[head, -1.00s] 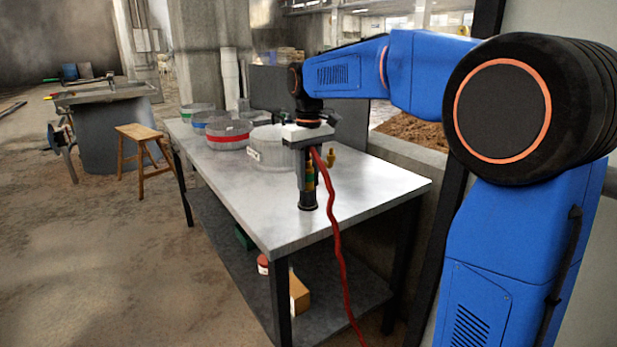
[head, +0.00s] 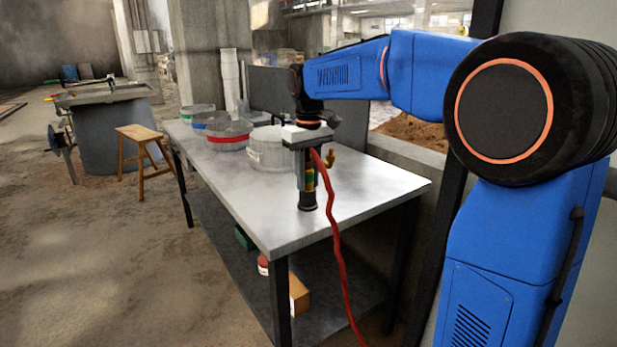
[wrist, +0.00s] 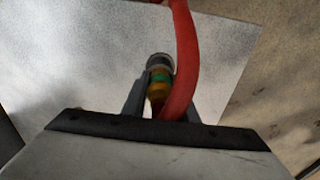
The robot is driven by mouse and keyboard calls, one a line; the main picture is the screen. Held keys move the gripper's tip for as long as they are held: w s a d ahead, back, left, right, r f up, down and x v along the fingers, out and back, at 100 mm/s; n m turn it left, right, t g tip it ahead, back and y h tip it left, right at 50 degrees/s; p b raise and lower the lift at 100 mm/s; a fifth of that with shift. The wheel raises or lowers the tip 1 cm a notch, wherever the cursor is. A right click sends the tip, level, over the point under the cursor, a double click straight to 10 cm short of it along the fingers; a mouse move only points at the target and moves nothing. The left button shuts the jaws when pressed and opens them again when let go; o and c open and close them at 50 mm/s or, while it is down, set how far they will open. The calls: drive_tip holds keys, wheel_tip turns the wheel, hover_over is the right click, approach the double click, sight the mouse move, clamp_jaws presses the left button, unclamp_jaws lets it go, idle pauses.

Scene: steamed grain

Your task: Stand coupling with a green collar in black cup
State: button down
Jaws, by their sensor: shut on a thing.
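The brass coupling with a green collar (wrist: 159,78) is upright between the fingers of my gripper (head: 308,180). My gripper points down and is shut on it; in the wrist view, a finger shows on each side of the coupling. The black cup (head: 308,201) stands on the table directly beneath. The coupling's lower end is at the cup's mouth, and I cannot tell how deep it sits. The cup's rim also shows just beyond the coupling in the wrist view (wrist: 160,60). The red hose partly covers the coupling there.
The grey table (head: 262,205) has clear room at its front and left. Behind my gripper stand a large clear round container (head: 268,152) and a red-banded one (head: 228,138), with others farther back. Another brass piece (head: 331,158) stands right of my gripper. A red hose (head: 336,235) hangs from my wrist.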

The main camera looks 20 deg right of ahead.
sight(309, 183)
drive_tip(key=shift+s+f+g, duration=0.15)
drive_tip(key=shift+f+g, duration=0.05)
drive_tip(key=shift+f, duration=0.55)
drive_tip(key=shift+s+f+g, duration=0.1)
drive_tip(key=shift+f+g, duration=0.1)
drive_tip(key=shift+f, duration=0.55)
drive_tip(key=c, duration=1.3)
unclamp_jaws()
drive_tip(key=shift+c, duration=0.2)
drive_tip(key=shift+r, duration=0.1)
wheel_tip(309, 183, up, 19)
drive_tip(key=shift+d+t, duration=0.15)
drive_tip(key=shift+t, duration=0.25)
drive_tip(key=s+d+f+m+t, duration=0.1)
drive_tip(key=s+d+f, duration=0.1)
drive_tip(key=s+f, duration=0.55)
drive_tip(key=s+d+f+m+t, duration=0.1)
drive_tip(key=s+d+f, duration=0.25)
drive_tip(key=s, duration=0.75)
drive_tip(key=s+d+f+m+t, duration=0.1)
drive_tip(key=s+f+t, duration=0.1)
drive_tip(key=s+f, duration=1.2)
wheel_tip(309, 183, down, 4)
drive_tip(key=shift+f+m, duration=0.15)
drive_tip(key=shift+m, duration=0.15)
drive_tip(key=shift+s+d, duration=0.1)
